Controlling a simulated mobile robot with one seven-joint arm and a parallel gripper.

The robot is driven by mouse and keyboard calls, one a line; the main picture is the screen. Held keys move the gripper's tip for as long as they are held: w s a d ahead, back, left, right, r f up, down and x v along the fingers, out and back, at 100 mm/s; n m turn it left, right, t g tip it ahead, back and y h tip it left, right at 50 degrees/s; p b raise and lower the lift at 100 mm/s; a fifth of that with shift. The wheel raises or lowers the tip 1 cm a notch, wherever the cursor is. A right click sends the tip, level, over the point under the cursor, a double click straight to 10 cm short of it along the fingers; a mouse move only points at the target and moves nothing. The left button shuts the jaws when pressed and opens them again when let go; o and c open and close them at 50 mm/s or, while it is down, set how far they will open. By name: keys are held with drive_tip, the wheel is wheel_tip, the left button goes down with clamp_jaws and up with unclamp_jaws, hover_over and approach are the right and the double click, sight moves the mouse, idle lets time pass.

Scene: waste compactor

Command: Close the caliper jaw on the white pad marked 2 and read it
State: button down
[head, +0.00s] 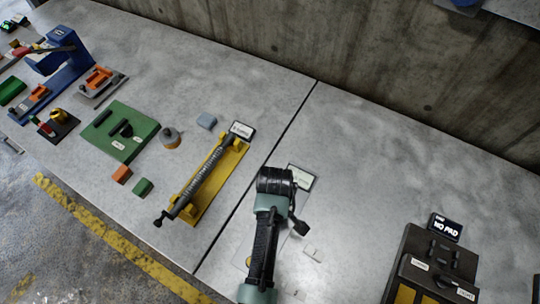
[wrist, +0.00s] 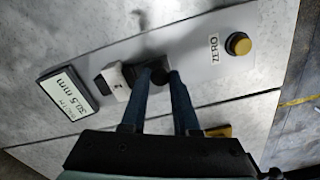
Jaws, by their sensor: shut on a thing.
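In the wrist view my gripper (wrist: 166,80) has its two blue fingers shut on the dark post of the caliper jaw (wrist: 148,70). A white pad (wrist: 117,82) lies just left of the jaw. It carries a small dark mark that I cannot read, and I cannot tell whether jaw and pad touch. The caliper's display (wrist: 68,94) appears upside down and seems to read 30.5 mm. A yellow button (wrist: 238,43) sits beside a ZERO label. In the head view my arm hides most of the caliper; its display (head: 301,177) shows behind my wrist.
Left of my arm is a yellow rig (head: 208,185) with a ribbed bar. A green block fixture (head: 120,131) stands farther left. At right is a dark station (head: 432,265) with a NO PAD display (head: 446,227).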

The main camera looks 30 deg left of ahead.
drive_tip(key=shift+w, duration=0.6)
drive_tip(key=shift+r, duration=0.1)
drive_tip(key=c, duration=0.7)
unclamp_jaws()
drive_tip(key=shift+w, duration=0.15)
drive_tip(key=shift+o, duration=0.2)
wheel_tip(320, 180, up, 13)
